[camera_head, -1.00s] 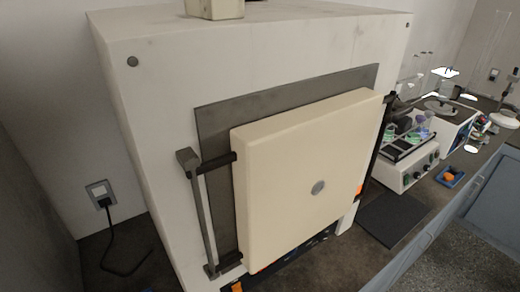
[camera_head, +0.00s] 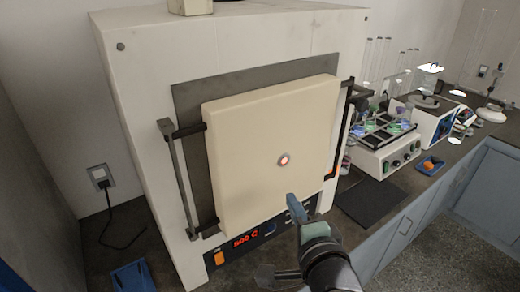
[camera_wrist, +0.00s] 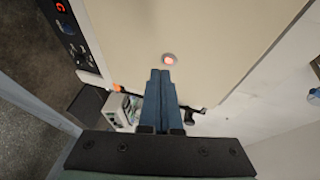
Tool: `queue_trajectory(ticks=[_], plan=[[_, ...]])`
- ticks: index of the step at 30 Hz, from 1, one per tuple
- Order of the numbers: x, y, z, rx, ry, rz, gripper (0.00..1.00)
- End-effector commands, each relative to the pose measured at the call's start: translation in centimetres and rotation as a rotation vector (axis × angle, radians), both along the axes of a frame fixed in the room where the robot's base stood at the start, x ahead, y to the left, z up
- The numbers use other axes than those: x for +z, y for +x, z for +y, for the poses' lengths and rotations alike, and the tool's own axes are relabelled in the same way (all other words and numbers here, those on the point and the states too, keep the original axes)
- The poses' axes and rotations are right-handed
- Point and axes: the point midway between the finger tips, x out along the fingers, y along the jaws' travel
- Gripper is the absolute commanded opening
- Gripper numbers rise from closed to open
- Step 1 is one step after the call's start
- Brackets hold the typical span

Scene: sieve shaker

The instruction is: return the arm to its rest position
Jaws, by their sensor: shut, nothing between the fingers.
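My gripper (camera_head: 294,203) is in front of the furnace, below the round window in its door. Its blue fingers are together with nothing between them. In the wrist view my gripper (camera_wrist: 160,75) points at the cream furnace door (camera_wrist: 220,45), with the fingertips just below the glowing window (camera_wrist: 168,59). The gap between fingertips and door is hard to judge. The furnace door (camera_head: 250,130) is closed, and its window (camera_head: 284,160) glows red. My forearm hides part of the counter and the control panel's right end.
The furnace's control panel (camera_head: 245,241) has a lit red display. A side handle (camera_head: 180,175) sticks out at left. A dark mat (camera_head: 370,202) and a white shaker with flasks (camera_head: 385,155) are at right. A blue tray (camera_head: 133,277) lies at lower left.

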Motion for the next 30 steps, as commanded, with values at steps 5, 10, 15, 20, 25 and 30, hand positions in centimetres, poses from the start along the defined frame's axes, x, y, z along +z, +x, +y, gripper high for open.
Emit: queue_trajectory(ticks=[5,10,15,20,25,30], plan=[[14.3,0.1,2.0,-0.036,-0.499,-0.358,0.0],[26.5,-3.7,4.0,-0.184,-0.919,-0.658,0.0],[35.4,-9.5,5.6,-0.397,-1.231,-0.865,0.0],[39.4,-13.5,6.1,-0.549,-1.385,-0.947,0.0],[40.5,-14.6,6.2,-0.598,-1.429,-0.965,0.0],[40.4,-14.6,6.2,-0.595,-1.429,-0.962,0.0]])
